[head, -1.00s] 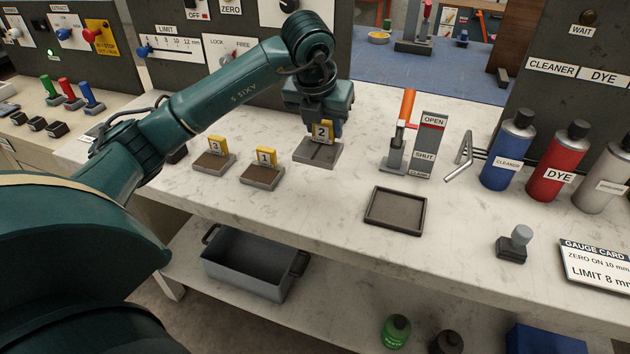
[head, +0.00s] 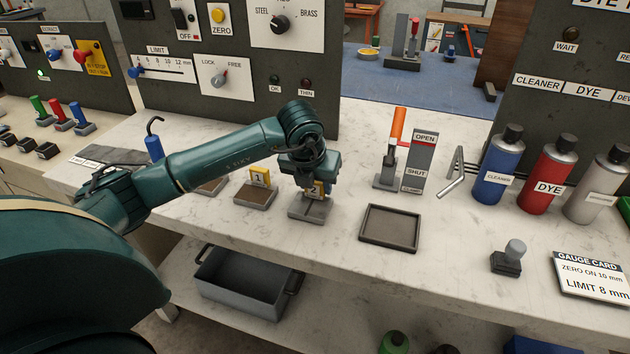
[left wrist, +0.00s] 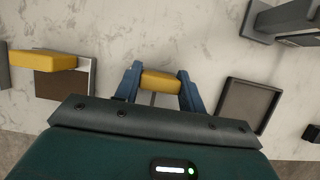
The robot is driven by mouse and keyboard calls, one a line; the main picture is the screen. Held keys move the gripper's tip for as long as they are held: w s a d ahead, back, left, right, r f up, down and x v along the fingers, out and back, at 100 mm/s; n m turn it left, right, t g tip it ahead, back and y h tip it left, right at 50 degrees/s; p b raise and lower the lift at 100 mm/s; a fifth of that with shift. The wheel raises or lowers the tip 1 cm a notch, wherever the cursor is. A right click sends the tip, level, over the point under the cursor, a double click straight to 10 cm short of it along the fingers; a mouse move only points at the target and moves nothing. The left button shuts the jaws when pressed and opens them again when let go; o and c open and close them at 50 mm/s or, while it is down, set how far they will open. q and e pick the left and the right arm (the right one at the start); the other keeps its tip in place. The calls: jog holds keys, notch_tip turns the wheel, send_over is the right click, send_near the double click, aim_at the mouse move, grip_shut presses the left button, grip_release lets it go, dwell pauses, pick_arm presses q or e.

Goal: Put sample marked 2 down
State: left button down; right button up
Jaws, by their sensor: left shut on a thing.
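The sample marked 2 is a grey plate (head: 311,209) with a thin dark line across its top and a yellow tag (head: 314,189) standing on it. My left gripper (head: 313,184) points down and is shut on the yellow tag. In the left wrist view the yellow tag (left wrist: 162,80) sits between the blue fingers. The plate is level at the worktop, right of sample 1 (head: 256,194); I cannot tell if it touches. My gripper hides much of it in the wrist view. My right gripper is not in view.
Sample 3's plate (head: 213,187) is mostly behind my left arm. A shallow dark tray (head: 390,246) lies to the right. An orange-handled clamp (head: 393,150) stands behind it. Bottles (head: 498,165) stand farther right. Bare marble lies between sample 2 and the tray.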

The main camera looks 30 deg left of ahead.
aim_at(308, 211)
pick_arm(q)
jog(key=c, duration=0.8)
grip_release()
jog(key=shift+c, duration=0.2)
jog(key=shift+r, duration=0.25)
jog(key=v, duration=1.1)
jog(key=shift+s+r, duration=0.3)
jog(key=shift+d, duration=0.1)
